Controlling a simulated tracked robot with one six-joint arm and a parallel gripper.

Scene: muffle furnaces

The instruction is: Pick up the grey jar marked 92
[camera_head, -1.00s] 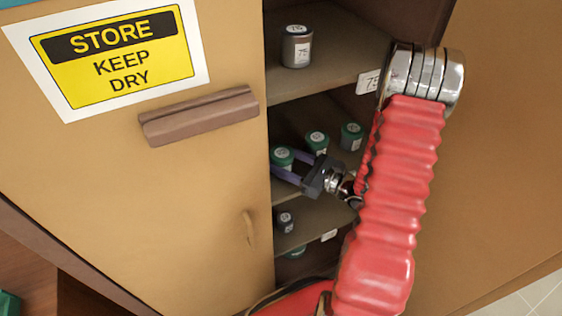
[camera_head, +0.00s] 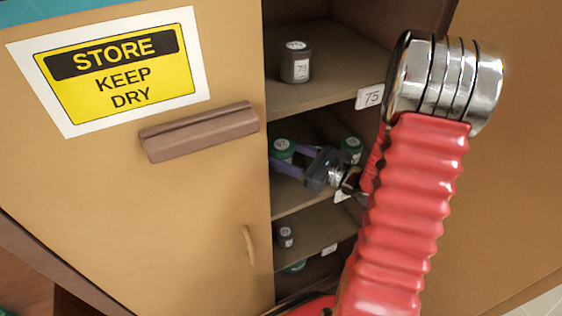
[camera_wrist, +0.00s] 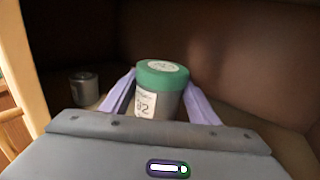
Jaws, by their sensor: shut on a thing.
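The grey jar (camera_wrist: 158,93) with a green lid and a white label stands upright between my gripper's lilac fingers in the wrist view. The label's last digit reads 2; the first looks like a 9 and is partly unclear. In the head view its green lid (camera_head: 282,147) shows at the left of the middle shelf, beside the cabinet's edge. My gripper (camera_head: 286,163) reaches in from the right and is shut on this jar, which appears raised a little above the shelf. Its lower part is hidden by the gripper body in the wrist view.
Another green-lidded jar (camera_head: 352,146) stands behind my gripper. A small dark jar (camera_head: 285,236) stands below. The closed tan door (camera_head: 200,220) borders the opening's left.

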